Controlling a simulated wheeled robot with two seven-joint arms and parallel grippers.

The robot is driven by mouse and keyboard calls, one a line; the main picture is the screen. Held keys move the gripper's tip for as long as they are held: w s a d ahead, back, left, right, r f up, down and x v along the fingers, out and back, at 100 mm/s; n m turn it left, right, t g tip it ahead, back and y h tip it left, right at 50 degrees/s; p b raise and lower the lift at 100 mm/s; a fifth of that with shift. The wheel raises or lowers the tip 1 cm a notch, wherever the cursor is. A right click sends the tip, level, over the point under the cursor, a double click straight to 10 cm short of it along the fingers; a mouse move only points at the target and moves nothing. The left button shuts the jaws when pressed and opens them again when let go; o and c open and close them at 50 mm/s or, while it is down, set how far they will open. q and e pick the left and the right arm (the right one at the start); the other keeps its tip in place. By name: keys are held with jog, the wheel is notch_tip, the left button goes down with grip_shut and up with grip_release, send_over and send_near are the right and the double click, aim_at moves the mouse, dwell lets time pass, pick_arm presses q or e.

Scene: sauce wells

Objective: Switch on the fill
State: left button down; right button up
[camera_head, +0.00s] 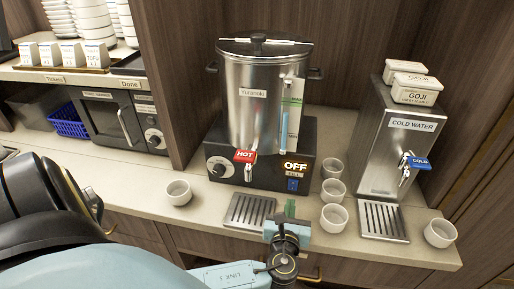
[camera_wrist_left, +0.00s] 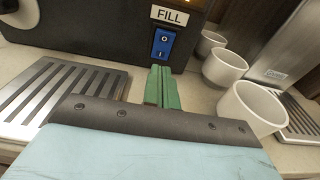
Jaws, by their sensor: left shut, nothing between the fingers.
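The fill switch (camera_head: 292,184) is a blue rocker on the black base of the steel urn, under a lit OFF display (camera_head: 294,168). In the left wrist view the blue switch (camera_wrist_left: 162,43) sits below a FILL label (camera_wrist_left: 169,16), with an O mark above and an I mark below. My left gripper (camera_head: 290,207) has green fingers, shut and empty, in front of and below the switch. In the left wrist view its fingertips (camera_wrist_left: 160,74) lie just under the switch; whether they touch the base I cannot tell. My right gripper is not in view.
The urn (camera_head: 252,100) has a red HOT tap (camera_head: 245,156) over a drip tray (camera_head: 250,209). Several white cups stand close right of the switch, one (camera_head: 334,217) nearest my gripper. A cold water dispenser (camera_head: 400,140) stands at right. Another cup (camera_head: 178,192) stands at left.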

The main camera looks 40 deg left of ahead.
pick_arm(q)
jog(key=v, duration=1)
jog(key=s+a+f+n+g+h+b, duration=0.1)
jog(key=s+f+n+g, duration=0.3)
jog(key=f+n, duration=0.4)
jog(key=s+a+f+n+g+h+b, duration=0.1)
jog(key=s+f+n+g+h, duration=0.3)
jog(key=f+n, duration=0.5)
notch_tip(320, 180, down, 6)
jog(key=shift+s+f+g, duration=0.1)
jog(key=shift+s+g, duration=0.5)
jog(key=shift+s, duration=0.05)
jog(key=shift+a, duration=0.15)
jog(key=s+f+n+g+h, duration=0.3)
jog(key=s+f+n, duration=0.7)
jog(key=s+f, duration=1.1)
jog(key=shift+s+a+g+h+b, duration=0.4)
jog(key=shift+s, duration=0.6)
